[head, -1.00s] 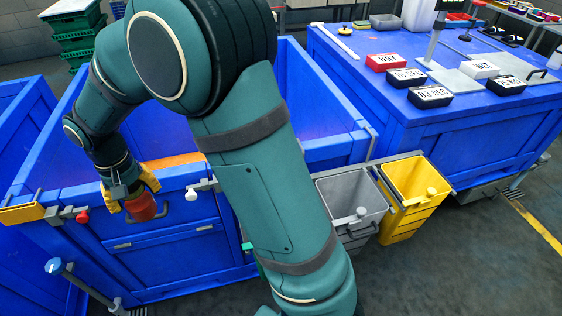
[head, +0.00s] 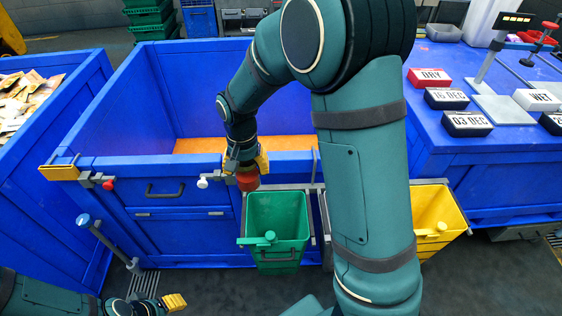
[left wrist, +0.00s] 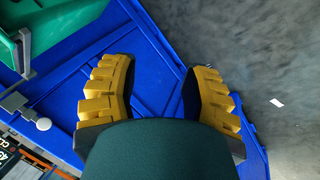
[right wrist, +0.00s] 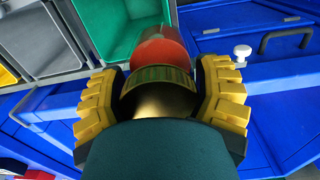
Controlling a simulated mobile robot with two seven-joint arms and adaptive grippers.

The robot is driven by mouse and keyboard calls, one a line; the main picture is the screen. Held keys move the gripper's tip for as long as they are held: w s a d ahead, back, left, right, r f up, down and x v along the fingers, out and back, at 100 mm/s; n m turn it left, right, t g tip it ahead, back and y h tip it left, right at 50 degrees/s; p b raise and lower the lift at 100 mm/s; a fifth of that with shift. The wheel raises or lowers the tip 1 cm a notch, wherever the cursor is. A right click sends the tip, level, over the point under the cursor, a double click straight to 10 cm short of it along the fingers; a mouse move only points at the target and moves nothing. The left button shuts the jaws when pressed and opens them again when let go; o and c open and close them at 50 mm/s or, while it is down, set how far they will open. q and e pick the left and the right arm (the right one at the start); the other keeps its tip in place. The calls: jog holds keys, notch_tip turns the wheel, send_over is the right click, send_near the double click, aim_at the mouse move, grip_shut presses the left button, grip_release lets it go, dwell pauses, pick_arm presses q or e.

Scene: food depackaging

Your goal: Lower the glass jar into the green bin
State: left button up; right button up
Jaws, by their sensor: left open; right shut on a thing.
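The glass jar (head: 247,181) shows as a reddish piece below my right gripper (head: 246,168). In the right wrist view the jar (right wrist: 160,55), with a red end and a patterned label band, sits between the yellow fingers of that gripper, which is shut on it. The green bin (head: 277,256) hangs at the blue container's front. The jar is beside the bin's back left corner in the head view; its exact height over the rim is unclear. My left gripper (left wrist: 160,68) is open and empty; it shows at the lower left of the head view (head: 174,302).
A yellow bin (head: 437,212) stands right of my right arm, which hides most of a grey bin (right wrist: 40,40). A blue container (head: 190,240) with latches and a white knob (head: 203,183) stands behind. A blue table (head: 500,165) with date blocks is at right.

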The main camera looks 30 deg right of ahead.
pick_arm(q)
notch_tip(320, 180, up, 7)
jog(key=w+p, duration=0.1)
jog(key=p, duration=0.4)
pick_arm(e)
jog(key=s+d+f+m, duration=0.1)
jog(key=s+d+m, duration=0.4)
jog(key=d, duration=0.1)
pick_arm(q)
notch_tip(320, 180, down, 10)
jog(key=s+b, duration=0.1)
jog(key=b, duration=0.8)
jog(key=shift+s+d, duration=0.15)
jog(key=shift+d, duration=0.05)
pick_arm(e)
notch_tip(320, 180, down, 10)
jog(key=shift+w+a, duration=0.15)
pick_arm(q)
jog(key=shift+r, duration=0.15)
notch_tip(320, 180, down, 9)
jog(key=b, duration=0.8)
jog(key=shift+w+b, duration=0.3)
jog(key=shift+b, duration=0.05)
pick_arm(e)
notch_tip(320, 180, down, 31)
jog(key=shift+r, duration=0.2)
dwell(2.6)
